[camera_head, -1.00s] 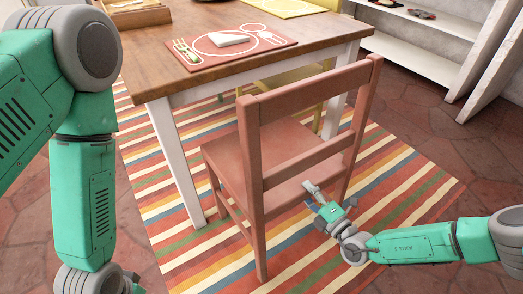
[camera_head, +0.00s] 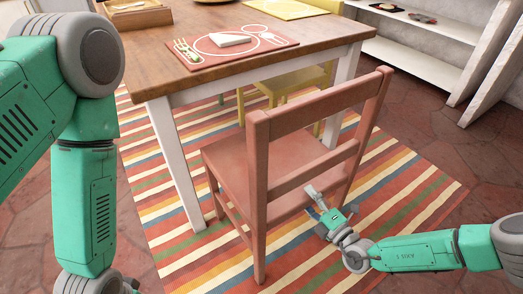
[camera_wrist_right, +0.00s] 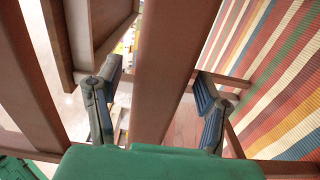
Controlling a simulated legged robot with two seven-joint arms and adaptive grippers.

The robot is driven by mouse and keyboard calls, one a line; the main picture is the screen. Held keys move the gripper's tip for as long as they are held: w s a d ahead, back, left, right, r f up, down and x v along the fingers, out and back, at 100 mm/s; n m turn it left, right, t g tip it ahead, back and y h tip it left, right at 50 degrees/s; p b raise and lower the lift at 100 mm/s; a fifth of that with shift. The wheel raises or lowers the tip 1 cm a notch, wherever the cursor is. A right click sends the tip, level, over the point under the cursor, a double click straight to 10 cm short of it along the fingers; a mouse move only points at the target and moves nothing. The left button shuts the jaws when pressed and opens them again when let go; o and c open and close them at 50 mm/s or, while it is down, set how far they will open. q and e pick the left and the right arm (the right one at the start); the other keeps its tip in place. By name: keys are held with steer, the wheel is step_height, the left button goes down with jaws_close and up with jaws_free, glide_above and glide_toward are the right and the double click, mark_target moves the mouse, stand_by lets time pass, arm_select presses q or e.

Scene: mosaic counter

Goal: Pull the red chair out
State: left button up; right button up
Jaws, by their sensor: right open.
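The red chair (camera_head: 235,168) stands on the striped rug at the near side of the table, with its slatted back toward me. Its seat front reaches to the table edge.
The wooden table (camera_head: 165,70) holds a red placemat (camera_head: 200,60) and a wooden tray (camera_head: 140,18). A yellow chair (camera_head: 290,80) is at the table's far side. White shelves (camera_head: 420,60) stand at the back right.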

steer(key=p+v, duration=0.3)
steer(key=v, duration=0.9)
steer(key=shift+p, duration=0.35)
